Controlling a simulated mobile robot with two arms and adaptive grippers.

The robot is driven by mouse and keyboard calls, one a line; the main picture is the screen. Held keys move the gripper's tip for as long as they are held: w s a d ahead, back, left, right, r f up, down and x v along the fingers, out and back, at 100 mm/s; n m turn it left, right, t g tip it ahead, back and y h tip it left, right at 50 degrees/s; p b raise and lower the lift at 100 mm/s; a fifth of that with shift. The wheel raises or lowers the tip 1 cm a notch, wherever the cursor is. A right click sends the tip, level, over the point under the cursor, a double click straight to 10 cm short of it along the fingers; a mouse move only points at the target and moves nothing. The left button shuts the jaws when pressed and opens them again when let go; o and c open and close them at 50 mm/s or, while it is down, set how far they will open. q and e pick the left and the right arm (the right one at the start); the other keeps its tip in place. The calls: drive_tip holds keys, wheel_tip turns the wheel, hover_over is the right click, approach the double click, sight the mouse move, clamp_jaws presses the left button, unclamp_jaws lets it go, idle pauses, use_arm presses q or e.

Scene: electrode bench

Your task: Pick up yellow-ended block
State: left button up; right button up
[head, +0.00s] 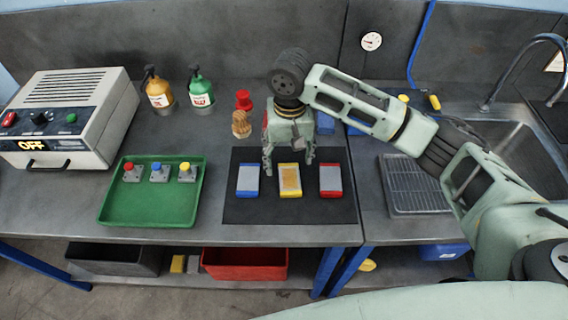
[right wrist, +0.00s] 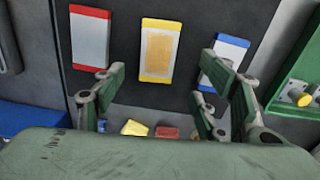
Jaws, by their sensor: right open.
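The yellow-ended block (head: 290,180) lies flat on a black mat (head: 290,212), between a blue-ended block (head: 248,180) and a red-ended block (head: 331,180). Its top face is tan, unlike the grey faces of the other two. My right gripper (head: 289,168) is open and empty, over the far side of the mat just beyond the yellow-ended block. In the right wrist view the yellow-ended block (right wrist: 160,50) shows ahead of the open fingers (right wrist: 160,85), roughly centred between them, and apart from them. My left gripper is in neither view.
A green tray (head: 150,210) with several small coloured-top pieces stands left of the mat. A wooden figure (head: 240,125), a red piece (head: 243,100) and two bottles (head: 200,90) stand behind. A power unit (head: 75,115) is far left; a sink (head: 510,150) is right.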

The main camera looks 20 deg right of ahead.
sight(289, 177)
drive_tip(key=shift+w+f, duration=0.1)
drive_tip(key=shift+f, duration=0.25)
drive_tip(key=shift+s+d+f+p, duration=0.1)
drive_tip(key=shift+s+f+p, duration=0.2)
drive_tip(key=shift+f, duration=0.25)
drive_tip(key=shift+s+f+p, duration=0.2)
drive_tip(key=shift+f+p, duration=0.15)
drive_tip(key=shift+f, duration=0.2)
wheel_tip(289, 177, down, 3)
drive_tip(key=shift+r+p, duration=0.1)
drive_tip(key=shift+p, duration=0.4)
drive_tip(key=shift+w+f, duration=0.2)
drive_tip(key=shift+f, duration=0.65)
drive_tip(key=shift+c, duration=0.3)
drive_tip(key=c, duration=1)
clamp_jaws()
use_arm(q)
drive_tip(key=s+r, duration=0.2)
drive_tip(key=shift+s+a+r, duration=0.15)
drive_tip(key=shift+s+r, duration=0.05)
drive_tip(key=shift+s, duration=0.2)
use_arm(e)
drive_tip(key=shift+r, duration=0.1)
